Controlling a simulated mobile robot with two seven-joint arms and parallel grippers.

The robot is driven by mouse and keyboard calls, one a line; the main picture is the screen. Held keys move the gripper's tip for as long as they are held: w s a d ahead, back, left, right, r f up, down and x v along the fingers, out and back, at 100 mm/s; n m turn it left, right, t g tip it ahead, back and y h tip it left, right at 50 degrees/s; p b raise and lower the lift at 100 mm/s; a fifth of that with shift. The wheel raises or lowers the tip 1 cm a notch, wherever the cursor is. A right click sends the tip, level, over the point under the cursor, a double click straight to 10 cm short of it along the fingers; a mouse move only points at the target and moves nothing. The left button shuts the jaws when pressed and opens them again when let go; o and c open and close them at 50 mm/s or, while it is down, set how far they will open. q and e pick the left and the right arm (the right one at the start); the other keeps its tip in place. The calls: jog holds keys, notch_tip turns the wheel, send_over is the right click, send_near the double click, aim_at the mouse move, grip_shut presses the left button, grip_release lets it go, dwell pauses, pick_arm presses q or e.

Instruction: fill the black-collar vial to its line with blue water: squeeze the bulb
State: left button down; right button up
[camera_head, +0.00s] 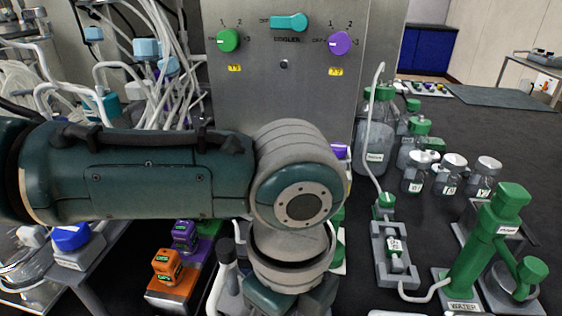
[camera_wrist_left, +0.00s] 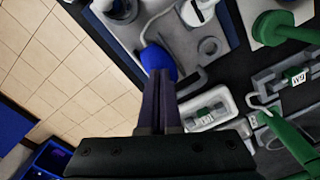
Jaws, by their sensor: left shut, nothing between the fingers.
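My left gripper (camera_wrist_left: 160,85) is shut with its dark fingers together. In the left wrist view its tips meet or overlap a rounded blue thing (camera_wrist_left: 158,60), which looks like the bulb; I cannot tell whether they touch it. Part of the blue thing is hidden behind the fingers. In the head view my left arm crosses from the left and its wrist hides the middle of the bench; the fingertips do not show there. I cannot make out the black-collar vial for certain; a dark-topped upright part (camera_head: 227,250) stands left of my wrist. My right gripper is not in view.
A green water pump (camera_head: 478,245) stands at the right, beside a grey holder (camera_head: 393,252) with a tube. Green-capped bottles (camera_head: 375,140) and small white-capped jars (camera_head: 450,175) stand behind. A steel panel (camera_head: 290,80) with knobs rises behind.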

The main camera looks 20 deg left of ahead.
pick_arm(q)
jog(key=shift+f, duration=0.5)
jog(key=shift+f+b, duration=0.5)
jog(key=shift+b, duration=0.05)
jog(key=shift+r+p, duration=1.6)
jog(key=shift+p, duration=0.1)
jog(key=shift+f, duration=0.15)
